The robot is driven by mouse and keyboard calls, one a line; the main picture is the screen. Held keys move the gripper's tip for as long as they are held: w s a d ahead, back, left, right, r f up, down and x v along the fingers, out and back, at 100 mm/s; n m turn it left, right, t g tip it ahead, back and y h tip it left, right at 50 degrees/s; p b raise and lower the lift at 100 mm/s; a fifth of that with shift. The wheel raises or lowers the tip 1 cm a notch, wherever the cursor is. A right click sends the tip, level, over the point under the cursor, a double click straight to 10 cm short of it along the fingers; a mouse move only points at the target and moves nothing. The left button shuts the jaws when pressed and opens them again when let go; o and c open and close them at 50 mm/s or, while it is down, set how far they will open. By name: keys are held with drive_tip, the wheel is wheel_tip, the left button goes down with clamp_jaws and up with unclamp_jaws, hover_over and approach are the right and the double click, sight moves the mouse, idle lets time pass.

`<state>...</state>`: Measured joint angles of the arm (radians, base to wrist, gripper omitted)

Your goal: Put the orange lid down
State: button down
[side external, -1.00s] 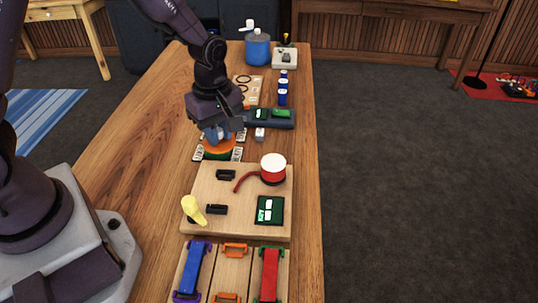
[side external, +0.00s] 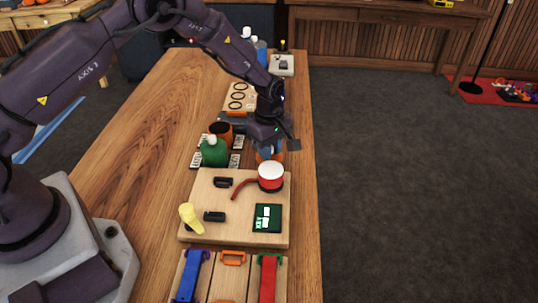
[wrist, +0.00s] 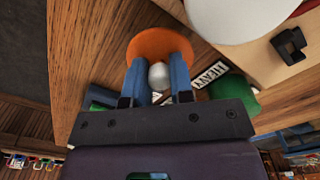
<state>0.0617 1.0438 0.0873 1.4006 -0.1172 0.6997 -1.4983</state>
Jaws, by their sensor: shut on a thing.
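My gripper (side external: 268,150) is shut on the knob of the orange lid (wrist: 160,44). In the wrist view, its blue fingers (wrist: 157,78) sit on either side of the pale round knob (wrist: 158,75). In the side view, the orange lid (side external: 277,157) is low near the table's right edge, behind the red and white pot (side external: 271,178) and partly hidden by the fingers. I cannot tell whether the lid touches the table. A green rounded container (side external: 214,153) stands left of my gripper, with an orange-rimmed dark container (side external: 221,132) behind it.
A wooden board (side external: 205,183) in front carries the pot, black brackets, a yellow piece (side external: 190,217) and a dark green display (side external: 268,217). Labelled cards, one reading HEAVY (wrist: 210,74), lie by the green container. The table (side external: 150,120) is clear to the left.

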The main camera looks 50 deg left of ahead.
drive_tip(key=shift+f, duration=1.15)
drive_tip(key=shift+f, duration=0.1)
drive_tip(key=c, duration=1)
unclamp_jaws()
wheel_tip(320, 180, up, 12)
drive_tip(key=shift+r, duration=0.15)
